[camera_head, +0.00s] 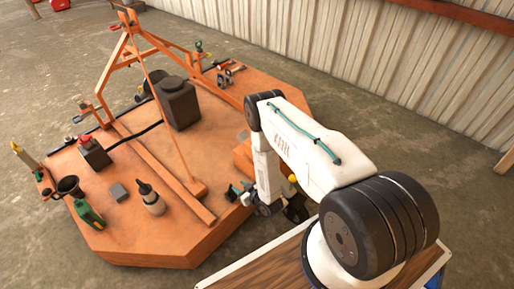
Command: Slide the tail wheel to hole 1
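The orange mower deck (190,235) fills the left and middle, with an orange A-shaped frame (130,50) on it. My white arm reaches from the lower right and hangs down at the deck's near right edge. My gripper (243,193) is low there, small and dark, partly mixed with teal-green parts; its fingers do not show clearly. A dark round part (296,209), perhaps the tail wheel, shows just right of my wrist, below a small yellow knob (292,179). My arm hides much of this area. No hole numbers are readable.
Corrugated wall (330,40) stands behind; concrete floor (420,160) is bare at right.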

